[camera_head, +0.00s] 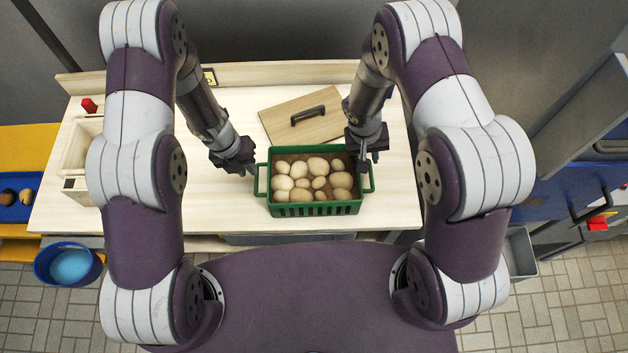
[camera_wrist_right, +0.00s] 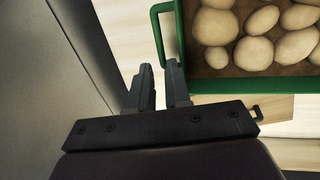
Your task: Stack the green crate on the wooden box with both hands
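The green crate (camera_head: 314,210), filled with several potatoes, sits upright on the pale table in the head view. It has a loop handle at each short end. My left gripper (camera_head: 249,171) is just beside its left handle, with the fingers apart and empty. My right gripper (camera_head: 369,163) is by its right handle; in the right wrist view its two fingers (camera_wrist_right: 158,88) are apart with nothing between them, and the crate's green handle (camera_wrist_right: 157,30) lies just ahead. An open wooden box (camera_head: 76,184) stands at the table's left end.
A wooden panel with a black handle (camera_head: 308,115) lies behind the crate. A blue bucket (camera_head: 66,265) stands on the floor at left. The table (camera_head: 215,205) is clear between the wooden box and the crate.

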